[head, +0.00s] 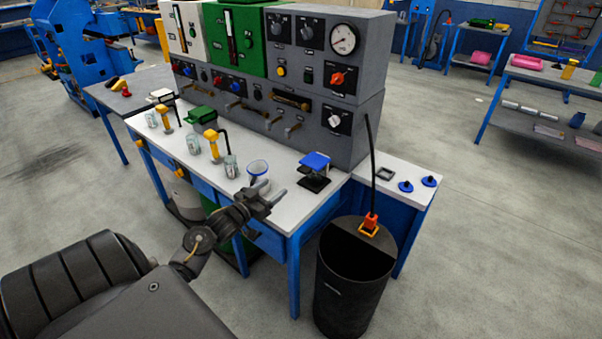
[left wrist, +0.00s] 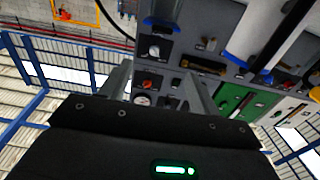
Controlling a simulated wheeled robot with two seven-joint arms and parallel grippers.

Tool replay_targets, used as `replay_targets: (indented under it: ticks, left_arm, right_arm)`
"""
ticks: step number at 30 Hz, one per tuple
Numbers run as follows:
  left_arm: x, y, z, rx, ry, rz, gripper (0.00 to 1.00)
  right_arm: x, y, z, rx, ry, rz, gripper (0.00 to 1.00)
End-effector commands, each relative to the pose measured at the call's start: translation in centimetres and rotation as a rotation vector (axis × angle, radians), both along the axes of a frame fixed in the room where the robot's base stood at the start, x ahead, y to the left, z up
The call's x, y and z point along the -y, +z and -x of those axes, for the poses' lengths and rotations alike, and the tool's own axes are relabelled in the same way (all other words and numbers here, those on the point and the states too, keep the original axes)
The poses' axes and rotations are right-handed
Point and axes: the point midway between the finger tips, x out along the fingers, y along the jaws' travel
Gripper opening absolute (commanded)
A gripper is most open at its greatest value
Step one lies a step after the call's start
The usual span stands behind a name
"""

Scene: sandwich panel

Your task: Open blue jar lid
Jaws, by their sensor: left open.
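I cannot tell whether a lid sits on the jar. My right gripper is out of view.
A blue-topped black stand (head: 316,160) is right of the jar. Several clear jars and yellow-handled tools stand further left. A black bin (head: 352,275) stands before the bench. A grey control panel (head: 335,95) rises behind.

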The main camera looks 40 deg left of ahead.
Motion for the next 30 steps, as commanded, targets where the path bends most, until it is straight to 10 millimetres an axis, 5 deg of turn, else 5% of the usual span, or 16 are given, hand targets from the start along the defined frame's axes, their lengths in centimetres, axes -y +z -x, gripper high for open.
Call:
replay_targets:
  ticks: [12,30]
  left_arm:
    - [0.2,-0.1,7.2,-0.001,0.001,0.001,0.62]
    - [0.2,0.0,7.9,0.000,0.000,0.001,0.62]
  right_arm:
    - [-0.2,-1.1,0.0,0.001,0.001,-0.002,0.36]
    - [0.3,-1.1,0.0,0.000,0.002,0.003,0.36]
